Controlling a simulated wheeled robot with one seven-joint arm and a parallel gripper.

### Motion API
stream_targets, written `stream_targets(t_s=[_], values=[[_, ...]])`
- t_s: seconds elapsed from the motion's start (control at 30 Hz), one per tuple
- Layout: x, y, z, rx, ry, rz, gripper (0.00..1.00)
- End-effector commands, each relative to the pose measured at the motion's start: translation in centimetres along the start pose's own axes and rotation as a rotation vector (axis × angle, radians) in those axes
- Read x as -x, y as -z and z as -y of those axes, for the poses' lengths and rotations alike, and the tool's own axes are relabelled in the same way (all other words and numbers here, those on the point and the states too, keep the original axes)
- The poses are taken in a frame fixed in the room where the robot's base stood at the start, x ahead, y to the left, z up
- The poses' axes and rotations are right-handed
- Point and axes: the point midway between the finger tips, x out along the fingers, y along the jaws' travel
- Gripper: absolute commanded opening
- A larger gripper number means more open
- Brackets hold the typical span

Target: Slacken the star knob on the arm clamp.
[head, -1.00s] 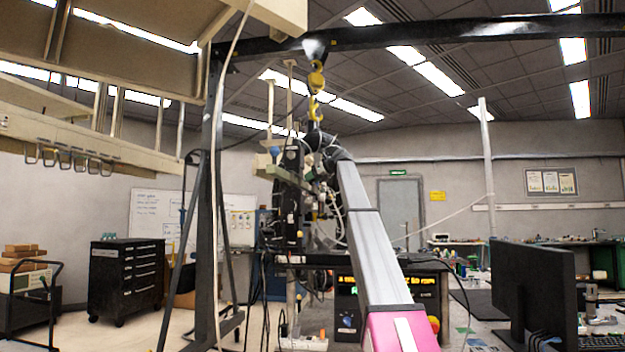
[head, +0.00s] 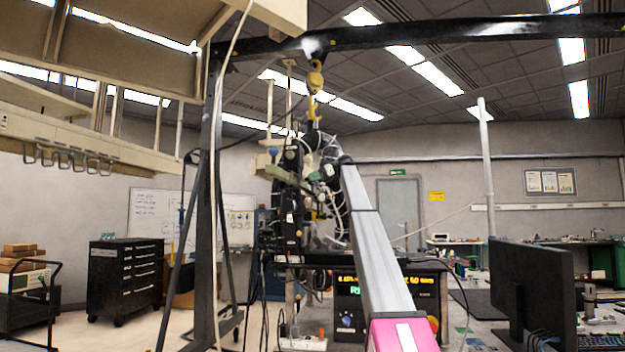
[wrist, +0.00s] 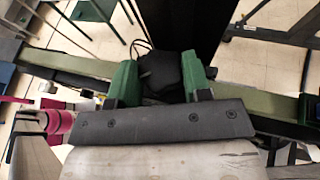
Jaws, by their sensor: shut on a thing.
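The black star knob (wrist: 160,72) sits between the two green fingers of my gripper (wrist: 159,84) in the wrist view. The fingers are shut on it, one on each side, and hide its flanks. An olive-green bar (wrist: 65,66) runs across behind the fingers; I cannot tell whether it belongs to the arm clamp. In the head view my arm reaches up to a cluttered dark stand under the yellow hook. The knob and fingertips cannot be made out there.
A yellow crane hook (head: 316,78) hangs from a dark beam (head: 420,38) above the stand. Cables hang close to the stand. A box with a lit display (head: 390,300) stands below. A monitor (head: 532,295) is at the right, and a black drawer cabinet (head: 125,280) is at the left.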

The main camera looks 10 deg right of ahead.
Motion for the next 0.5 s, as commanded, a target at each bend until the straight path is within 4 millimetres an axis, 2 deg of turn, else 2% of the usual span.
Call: stream_targets(t_s=[0.5], values=[[0.03,0.07,0.22,0.031,-0.075,-0.001,0.21]])
